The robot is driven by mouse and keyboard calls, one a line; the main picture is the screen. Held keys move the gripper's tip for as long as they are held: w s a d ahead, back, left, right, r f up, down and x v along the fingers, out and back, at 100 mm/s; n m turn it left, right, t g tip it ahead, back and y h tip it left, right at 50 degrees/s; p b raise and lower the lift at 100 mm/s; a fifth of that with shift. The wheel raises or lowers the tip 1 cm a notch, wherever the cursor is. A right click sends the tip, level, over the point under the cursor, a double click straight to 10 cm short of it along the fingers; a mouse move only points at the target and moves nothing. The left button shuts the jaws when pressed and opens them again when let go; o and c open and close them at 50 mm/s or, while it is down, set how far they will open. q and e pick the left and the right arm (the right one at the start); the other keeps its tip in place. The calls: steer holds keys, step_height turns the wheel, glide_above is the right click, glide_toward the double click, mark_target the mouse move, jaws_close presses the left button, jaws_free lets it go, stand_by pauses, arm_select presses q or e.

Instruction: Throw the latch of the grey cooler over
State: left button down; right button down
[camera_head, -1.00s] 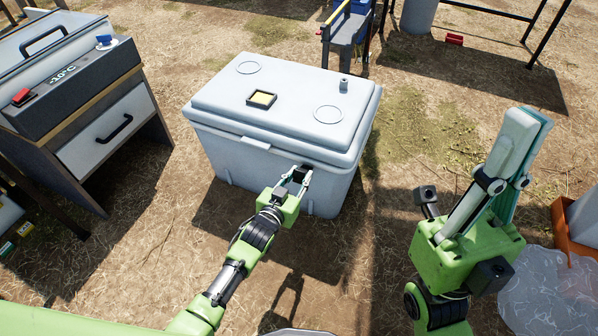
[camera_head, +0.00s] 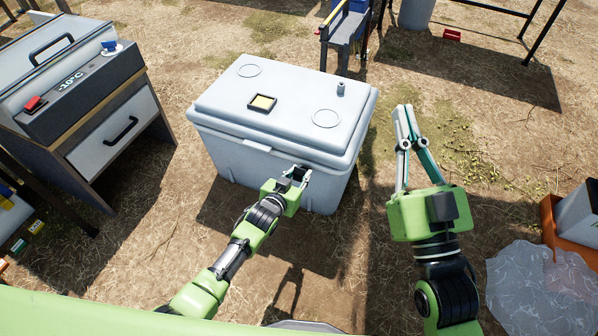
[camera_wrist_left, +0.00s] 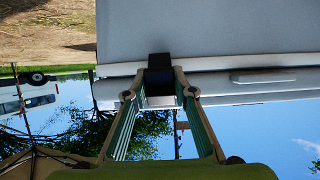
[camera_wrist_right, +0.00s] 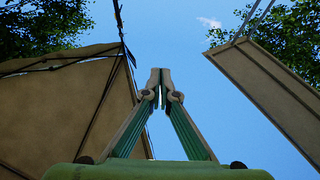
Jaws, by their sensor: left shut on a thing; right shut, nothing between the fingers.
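The grey cooler (camera_head: 225,155) stands on the ground in the middle of the head view with its lid (camera_head: 290,95) down. My left gripper (camera_head: 300,173) is at the cooler's front, just below the lid edge. In the left wrist view its fingers (camera_wrist_left: 160,80) are shut on a small black latch (camera_wrist_left: 160,62) at the lid's rim. The gripper hides most of the latch in the head view. My right gripper (camera_head: 405,112) is to the right of the cooler, pointing up, shut and empty. The right wrist view shows its fingertips (camera_wrist_right: 160,75) together against the sky.
A grey freezer unit (camera_head: 85,100) with a -10°C display stands left of the cooler. A blue and grey stand (camera_head: 348,30) is behind it. An orange crate (camera_head: 552,232) and a clear plastic sheet (camera_head: 535,285) lie at the right. Dry ground between is open.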

arm_select(q)
steer(key=shift+w+r+g+p, duration=0.1)
steer(key=shift+r+g+p, duration=0.2)
steer(key=shift+p, duration=0.4)
steer(key=shift+w+d+r+g+p, duration=0.15)
steer(key=shift+g+p, duration=0.15)
steer(key=shift+p, duration=0.35)
arm_select(e)
step_height(320, 180, down, 14)
steer(key=d+g+h, duration=0.2)
steer(key=g+h, duration=0.1)
steer(key=g, duration=0.4)
arm_select(q)
steer(key=shift+p, duration=0.55)
steer(key=shift+w+r+g+y+p, duration=0.15)
steer(key=shift+g+y+p, duration=0.15)
steer(key=shift+g+p, duration=0.25)
arm_select(e)
steer(key=s+d+f+g+h, duration=0.1)
steer(key=s+d+f+g, duration=0.2)
steer(key=s+f+g, duration=0.4)
steer(key=shift+s+d+f+m+h, duration=0.35)
steer(key=shift+s+f, duration=0.95)
steer(key=shift+f, duration=0.65)
arm_select(q)
steer(key=c, duration=1.7)
jaws_free()
